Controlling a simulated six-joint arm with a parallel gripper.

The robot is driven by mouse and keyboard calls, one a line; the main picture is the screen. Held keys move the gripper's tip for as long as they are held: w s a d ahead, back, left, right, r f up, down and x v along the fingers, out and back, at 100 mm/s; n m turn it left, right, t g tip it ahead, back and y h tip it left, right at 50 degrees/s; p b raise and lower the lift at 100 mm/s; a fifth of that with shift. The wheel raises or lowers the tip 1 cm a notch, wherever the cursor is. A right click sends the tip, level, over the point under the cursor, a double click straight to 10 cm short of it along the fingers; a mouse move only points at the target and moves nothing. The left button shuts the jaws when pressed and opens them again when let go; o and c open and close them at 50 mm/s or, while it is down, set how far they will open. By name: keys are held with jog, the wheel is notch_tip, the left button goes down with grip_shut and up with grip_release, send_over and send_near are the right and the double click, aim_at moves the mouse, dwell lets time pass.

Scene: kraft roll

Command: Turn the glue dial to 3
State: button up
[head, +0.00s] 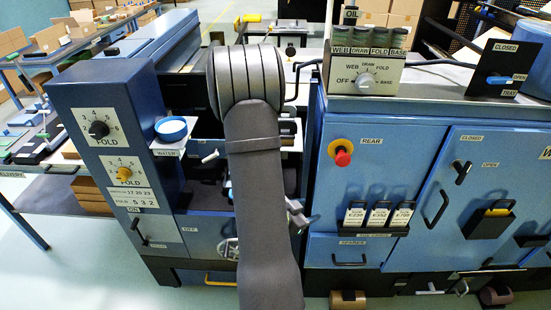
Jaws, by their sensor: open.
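Two dials sit on the front of the blue cabinet at left in the head view. The upper is a black knob (98,130) on a white number plate, with digits such as 4 and 6 legible. The lower is a yellow knob (124,173) on a similar plate. No readable label shows which one is the glue dial, and I cannot tell exactly where either knob points. My grey arm rises through the middle of the view, to the right of both dials and apart from them.
A number card (133,197) is below the yellow knob. A blue water cup (171,129) stands on a bracket between the dials and my arm. At right are a WEB/DRAW/FOLD/BASE selector (367,79), a red button (342,157) and cabinet handles.

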jog(key=w+a+r+n+t+y, duration=0.4)
jog(key=w+a+n+t, duration=0.2)
jog(key=w+a+t, duration=0.15)
notch_tip(320, 180, down, 6)
jog(key=w+a+n+t+y, duration=0.2)
jog(key=a+n+y, duration=0.1)
jog(key=n+y, duration=0.25)
jog(key=w, duration=1.6)
jog(key=shift+w+d+r, duration=0.15)
jog(key=shift+w+d, duration=0.05)
jog(key=shift+w, duration=0.2)
jog(key=shift+m, duration=0.25)
jog(key=c, duration=0.8)
